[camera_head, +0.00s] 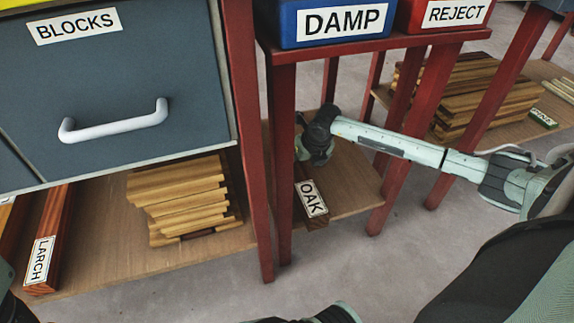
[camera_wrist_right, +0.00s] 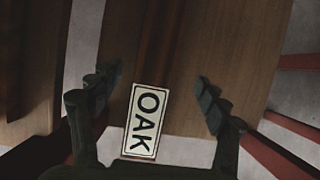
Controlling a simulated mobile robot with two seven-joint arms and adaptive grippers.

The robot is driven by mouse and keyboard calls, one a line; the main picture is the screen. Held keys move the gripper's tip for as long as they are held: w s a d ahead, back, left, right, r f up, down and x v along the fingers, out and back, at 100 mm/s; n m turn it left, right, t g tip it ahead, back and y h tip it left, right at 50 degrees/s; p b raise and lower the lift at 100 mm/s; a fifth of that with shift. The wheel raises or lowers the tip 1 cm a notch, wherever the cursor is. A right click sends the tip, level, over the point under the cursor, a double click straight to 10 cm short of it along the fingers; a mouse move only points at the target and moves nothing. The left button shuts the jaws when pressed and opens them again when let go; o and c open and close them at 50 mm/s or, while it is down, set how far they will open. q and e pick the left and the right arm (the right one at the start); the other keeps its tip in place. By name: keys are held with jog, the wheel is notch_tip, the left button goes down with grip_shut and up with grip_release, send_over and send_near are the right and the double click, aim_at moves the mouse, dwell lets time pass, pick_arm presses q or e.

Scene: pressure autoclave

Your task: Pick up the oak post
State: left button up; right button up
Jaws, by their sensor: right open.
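The oak post (camera_head: 317,222) is a brown wooden bar with a white OAK label (camera_head: 311,198) on its near end. It lies on the low wooden shelf under the blue DAMP bin, and its far part is hidden by my right gripper and the red leg. My right gripper (camera_head: 315,150) reaches in from the right under the bin, over the post. In the right wrist view the open fingers (camera_wrist_right: 155,95) stand on either side of the post, with the OAK label (camera_wrist_right: 145,121) between them. Contact cannot be told.
The blue DAMP bin (camera_head: 332,20) and red REJECT bin (camera_head: 447,14) sit above on a red table whose legs flank the post. A LARCH post (camera_head: 50,240) and stacked planks (camera_head: 185,198) lie left under the BLOCKS drawer (camera_head: 110,90). More planks (camera_head: 470,90) lie right.

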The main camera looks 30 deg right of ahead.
aim_at(298, 171)
jog(key=b+x, duration=0.1)
jog(key=x, duration=0.1)
jog(key=b+x, duration=0.1)
jog(key=x, duration=0.2)
jog(key=b+x, duration=0.1)
jog(key=x, duration=0.1)
jog(key=shift+w+a+f, duration=0.15)
jog(key=shift+w+f, duration=0.05)
jog(key=shift+w, duration=0.3)
grip_shut()
jog(key=shift+w+r, duration=0.1)
jog(key=shift+r, duration=0.1)
